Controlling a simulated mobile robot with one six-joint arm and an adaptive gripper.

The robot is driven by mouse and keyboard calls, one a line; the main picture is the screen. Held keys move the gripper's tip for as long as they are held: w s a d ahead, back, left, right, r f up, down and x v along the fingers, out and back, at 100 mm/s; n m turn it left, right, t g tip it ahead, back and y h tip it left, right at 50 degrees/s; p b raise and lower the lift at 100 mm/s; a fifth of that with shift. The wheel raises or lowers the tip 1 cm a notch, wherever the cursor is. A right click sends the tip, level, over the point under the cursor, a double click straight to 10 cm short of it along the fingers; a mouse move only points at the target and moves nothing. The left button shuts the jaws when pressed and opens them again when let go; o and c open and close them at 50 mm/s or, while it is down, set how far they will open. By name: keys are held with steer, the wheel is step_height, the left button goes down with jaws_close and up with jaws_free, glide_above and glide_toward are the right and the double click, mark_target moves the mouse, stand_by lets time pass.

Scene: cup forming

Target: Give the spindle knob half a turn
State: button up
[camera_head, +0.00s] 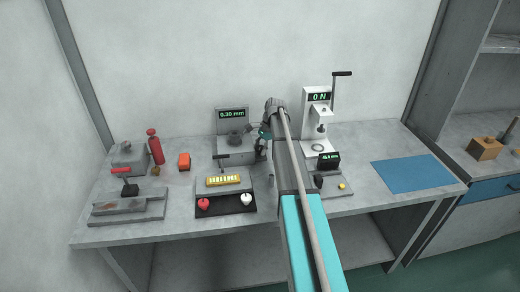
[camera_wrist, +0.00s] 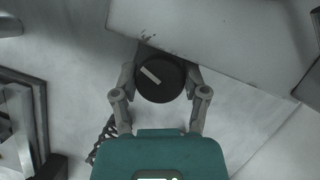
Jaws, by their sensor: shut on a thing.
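The spindle knob (camera_wrist: 162,88) is a round dark disc with a pale line across its face, slanting from upper left to lower right. In the wrist view my gripper (camera_wrist: 160,76) has one finger on each side of the knob and is shut on it. In the head view my gripper (camera_head: 258,140) is at the right side of a grey machine (camera_head: 236,155) with a display reading 0.30 mm. The knob cannot be made out there, as my arm and gripper crowd that spot.
A white press (camera_head: 317,120) reading 0 N, with a crank handle, stands just right of my arm. A black tray (camera_head: 226,207) with a red and a white object lies in front. A red bottle (camera_head: 156,148) stands left. A blue mat (camera_head: 412,173) lies bare at right.

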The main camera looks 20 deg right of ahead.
stand_by(0.3)
steer(key=o, duration=1.1)
steer(key=shift+o, duration=0.2)
steer(key=shift+m, duration=0.3)
steer(key=m+t, duration=0.2)
steer(key=m, duration=0.3)
steer(key=shift+s+m, duration=0.1)
steer(key=shift+m, duration=0.2)
steer(key=shift+d+r+h+p, duration=0.1)
steer(key=shift+r+h+p, duration=0.2)
steer(key=shift+r+p, duration=0.25)
steer(key=p+v, duration=1.2)
steer(key=v, duration=0.1)
steer(key=s+a+n+h+p, duration=0.1)
steer(key=s+a+n, duration=0.8)
steer(key=a, duration=0.3)
steer(key=s+a+n+g+h+p, duration=0.1)
steer(key=s+a+n+h, duration=0.1)
steer(key=s+a+n, duration=0.8)
steer(key=a, duration=0.2)
steer(key=shift+s+a+r, duration=0.25)
steer(key=shift+a+r, duration=0.05)
steer(key=shift+r, duration=0.05)
